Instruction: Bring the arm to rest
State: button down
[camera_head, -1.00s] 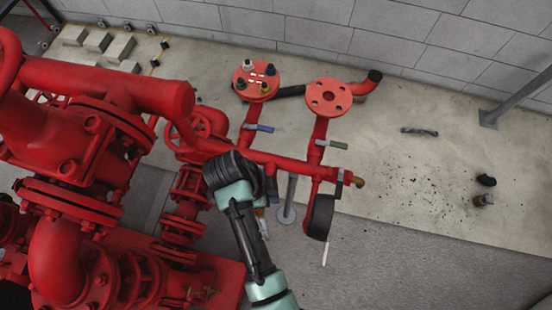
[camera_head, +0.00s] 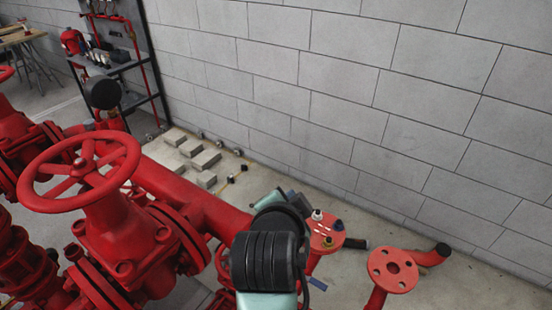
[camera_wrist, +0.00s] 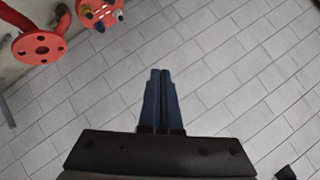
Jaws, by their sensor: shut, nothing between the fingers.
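My gripper (camera_wrist: 159,74) shows in the wrist view with its two dark fingers together and nothing between them. I cannot make out the fingertips in the head view.
A red valve with a handwheel (camera_head: 82,172) stands close at the left. A bare red flange (camera_head: 393,270) is right of my arm. The block wall (camera_head: 400,90) runs behind. Grey blocks (camera_head: 190,147) lie by a dark shelf rack (camera_head: 135,60). Floor at the right is mostly clear.

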notch_tip(320, 180, up, 27)
jog(key=s+a+n+t+y, duration=0.1)
jog(key=s+a+n+t, duration=0.1)
jog(key=n+t, duration=0.6)
jog(key=s+r+n+t+y, duration=0.1)
jog(key=s+r+n+t, duration=0.2)
jog(key=s+r+t, duration=0.5)
jog(key=s+a+r, duration=0.1)
jog(key=s+r, duration=0.3)
jog(key=r, duration=0.4)
jog(key=shift+n, duration=0.4)
